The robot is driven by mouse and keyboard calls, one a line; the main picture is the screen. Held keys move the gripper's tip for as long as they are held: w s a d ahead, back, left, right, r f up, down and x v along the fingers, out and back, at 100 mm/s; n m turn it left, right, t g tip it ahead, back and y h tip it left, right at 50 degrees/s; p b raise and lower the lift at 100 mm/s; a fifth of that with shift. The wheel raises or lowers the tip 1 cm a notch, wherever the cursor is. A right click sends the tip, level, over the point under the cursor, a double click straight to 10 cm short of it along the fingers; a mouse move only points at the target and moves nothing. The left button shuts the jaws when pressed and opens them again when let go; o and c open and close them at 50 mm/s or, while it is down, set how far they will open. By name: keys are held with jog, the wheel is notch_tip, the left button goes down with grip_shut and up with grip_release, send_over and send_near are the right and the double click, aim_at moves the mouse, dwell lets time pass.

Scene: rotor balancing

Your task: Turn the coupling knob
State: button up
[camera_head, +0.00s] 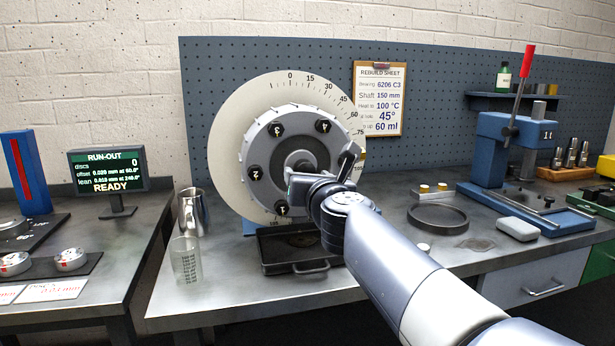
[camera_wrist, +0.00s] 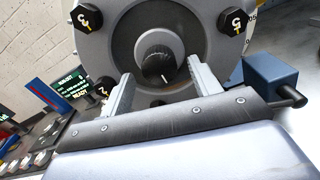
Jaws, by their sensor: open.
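The coupling knob (camera_wrist: 158,62) is a dark, ribbed round knob with a white mark near the lower edge of its face. It sits at the hub of the grey rotor (camera_head: 262,138), which has black numbered plugs around its face. My gripper (camera_wrist: 160,70) is open, with one finger on each side of the knob in the wrist view and visible gaps between. I cannot tell how far the fingertips reach along the knob. In the head view my gripper (camera_head: 322,174) is in front of the hub and partly hides it.
A pale dial (camera_head: 231,122) with degree marks stands behind the rotor. A black tray (camera_head: 285,262) lies below it. A metal jug (camera_head: 194,212) and a clear beaker (camera_head: 186,262) stand left. A dark ring (camera_head: 438,217) and a blue press (camera_head: 500,150) are right. The screen (camera_head: 107,170) reads READY.

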jog(key=v, duration=1)
jog(key=shift+p, duration=0.45)
jog(key=x, duration=1)
jog(key=shift+w+b, duration=0.4)
jog(key=shift+a, duration=0.1)
